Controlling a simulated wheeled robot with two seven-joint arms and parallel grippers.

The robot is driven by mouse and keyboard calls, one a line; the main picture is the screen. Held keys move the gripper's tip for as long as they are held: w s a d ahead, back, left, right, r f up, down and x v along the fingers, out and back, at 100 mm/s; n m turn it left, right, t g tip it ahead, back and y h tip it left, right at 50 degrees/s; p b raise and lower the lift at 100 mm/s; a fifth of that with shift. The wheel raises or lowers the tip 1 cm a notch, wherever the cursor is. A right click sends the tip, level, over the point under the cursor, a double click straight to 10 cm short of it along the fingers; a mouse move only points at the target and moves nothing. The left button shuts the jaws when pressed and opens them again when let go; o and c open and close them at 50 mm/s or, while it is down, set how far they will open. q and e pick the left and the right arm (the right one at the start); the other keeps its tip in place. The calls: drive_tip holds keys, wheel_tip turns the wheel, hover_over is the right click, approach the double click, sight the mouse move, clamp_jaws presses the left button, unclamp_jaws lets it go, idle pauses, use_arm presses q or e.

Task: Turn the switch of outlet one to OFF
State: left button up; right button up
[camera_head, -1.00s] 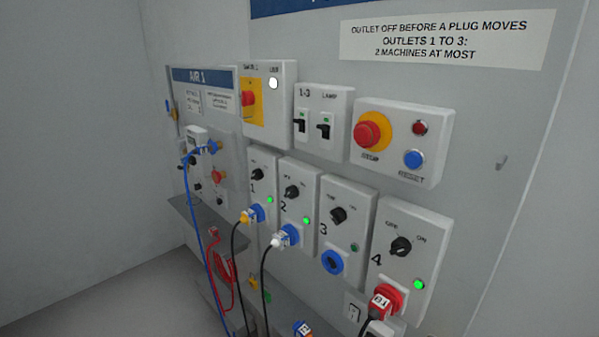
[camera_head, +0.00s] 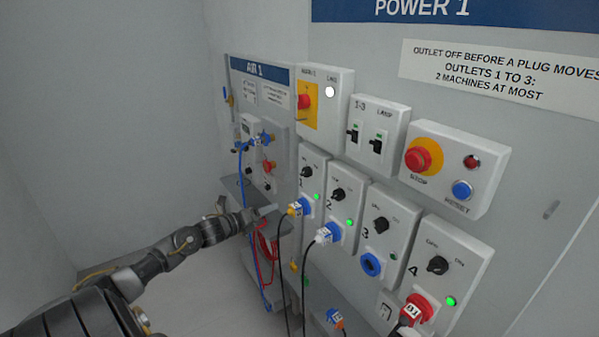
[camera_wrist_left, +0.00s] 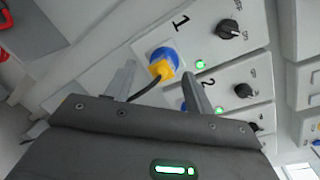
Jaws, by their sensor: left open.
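Outlet one (camera_head: 313,158) is a grey box with a black rotary switch (camera_head: 307,172), a lit green lamp (camera_head: 317,196) and a blue socket holding a yellow plug (camera_head: 294,209). In the left wrist view the switch (camera_wrist_left: 228,30) shows at the upper right, beyond the fingers; its exact setting is hard to read. My left gripper (camera_head: 268,209) is open, left of and a little below outlet one, apart from the switch. In the wrist view the yellow plug (camera_wrist_left: 162,69) appears between the open fingertips (camera_wrist_left: 160,75). My right gripper is not in view.
Outlet two (camera_head: 345,190) has a white plug and a lit green lamp. Outlet three (camera_head: 388,225) has an empty blue socket; outlet four (camera_head: 450,265) holds a red plug. Black cables hang below outlets one and two. A grey shelf (camera_head: 240,188) and the air panel stand left.

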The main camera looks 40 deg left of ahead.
sight(302, 173)
use_arm(q)
wheel_tip(302, 173, up, 11)
drive_tip(key=d+m+h, duration=0.2)
drive_tip(key=m+h, duration=0.1)
drive_tip(key=m, duration=0.3)
drive_tip(key=shift+n+t, duration=0.3)
drive_tip(key=p+x, duration=0.4)
drive_tip(key=x, duration=0.6)
drive_tip(key=shift+w, duration=0.3)
drive_tip(key=shift+w+d+f+p, duration=0.15)
drive_tip(key=shift+w+p, duration=0.2)
drive_tip(key=shift+w, duration=0.2)
drive_tip(key=shift+c, duration=0.4)
